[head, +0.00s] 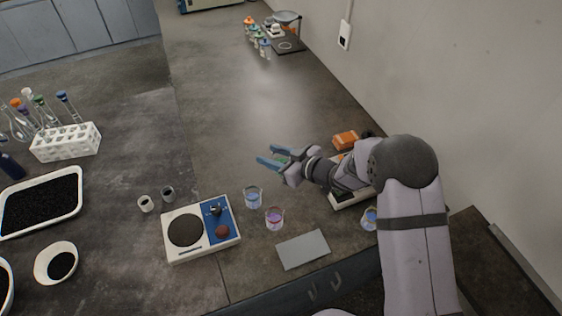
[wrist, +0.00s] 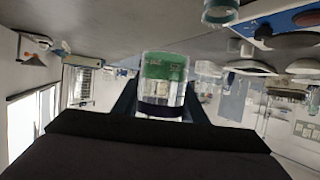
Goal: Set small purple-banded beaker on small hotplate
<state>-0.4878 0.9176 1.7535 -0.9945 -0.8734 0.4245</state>
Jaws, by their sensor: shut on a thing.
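My gripper (head: 270,160) is shut on a small clear beaker (wrist: 163,88) and holds it above the counter, right of centre in the head view. In the wrist view the beaker has a dark purple band and green contents, and the picture is upside down. In the head view the fingers mostly hide it. A white hotplate unit (head: 176,252) stands on the counter, to the left of and nearer than my gripper. It has a large dark round plate (head: 186,230) and a blue panel with a smaller red-brown disc (head: 222,231). Both discs look empty.
A blue-tinted beaker (head: 253,197) and a purple-tinted beaker (head: 274,218) stand just right of the hotplate unit. A grey flat pad (head: 303,250) lies near the front edge. Two small cups (head: 145,204) stand behind the unit. The counter's middle is clear.

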